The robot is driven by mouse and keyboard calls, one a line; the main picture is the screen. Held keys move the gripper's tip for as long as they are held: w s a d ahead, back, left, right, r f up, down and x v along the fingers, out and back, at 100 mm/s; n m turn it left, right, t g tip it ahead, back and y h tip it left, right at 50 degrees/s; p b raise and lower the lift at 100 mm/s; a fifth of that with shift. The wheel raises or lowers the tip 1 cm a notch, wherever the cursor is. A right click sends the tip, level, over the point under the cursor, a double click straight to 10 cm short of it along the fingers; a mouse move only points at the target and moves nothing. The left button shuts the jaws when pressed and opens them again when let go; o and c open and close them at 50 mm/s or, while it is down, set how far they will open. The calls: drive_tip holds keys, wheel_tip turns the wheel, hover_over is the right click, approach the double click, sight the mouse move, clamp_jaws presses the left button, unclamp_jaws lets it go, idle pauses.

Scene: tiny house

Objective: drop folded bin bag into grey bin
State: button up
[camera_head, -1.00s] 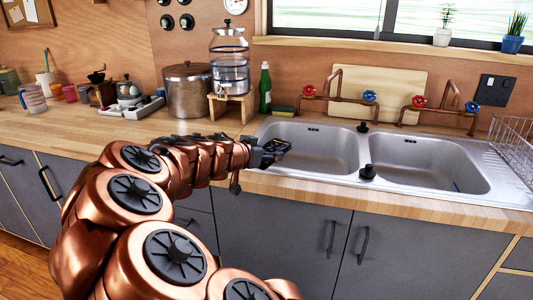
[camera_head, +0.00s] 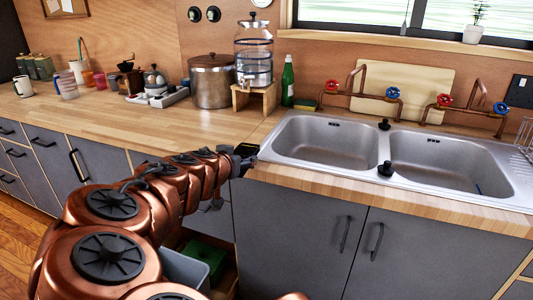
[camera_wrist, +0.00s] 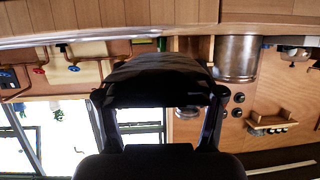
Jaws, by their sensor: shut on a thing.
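My gripper (camera_head: 246,155) is at the front edge of the wooden counter, left of the sink, in the head view. In the wrist view my gripper (camera_wrist: 160,92) is shut on a black folded bin bag (camera_wrist: 160,72), which spans between the two fingers. In the head view the bag is a small dark patch, hard to tell from the gripper. The grey bin (camera_head: 184,269) shows low in the head view, in an open space below the counter. My arm hides part of it, and its inside is mostly hidden. The gripper is above and right of the bin, apart from it.
A green object (camera_head: 206,252) stands beside the bin. The sink (camera_head: 330,142) and closed grey cupboard doors (camera_head: 290,235) are to the right. A pot (camera_head: 211,82), a water dispenser (camera_head: 254,60) and a green bottle (camera_head: 288,80) stand at the back. The counter's left front is clear.

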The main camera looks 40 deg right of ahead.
drive_tip(key=w+a+f+n+t+y, duration=0.1)
drive_tip(key=w+a+n+t+y, duration=0.1)
drive_tip(key=w+a, duration=0.3)
drive_tip(key=w+a+f+n+t+y, duration=0.1)
drive_tip(key=w+a+n+t+y, duration=0.1)
drive_tip(key=a, duration=0.9)
drive_tip(key=w+a+f+n+t+y, duration=0.1)
drive_tip(key=w+a+n+t+y, duration=0.1)
drive_tip(key=w+a, duration=0.6)
drive_tip(key=n+y, duration=0.1)
drive_tip(key=n, duration=0.1)
drive_tip(key=shift+a+f+n+t+y, duration=0.25)
drive_tip(key=shift+a+n+t+y, duration=0.05)
drive_tip(key=shift+a+n+y, duration=0.1)
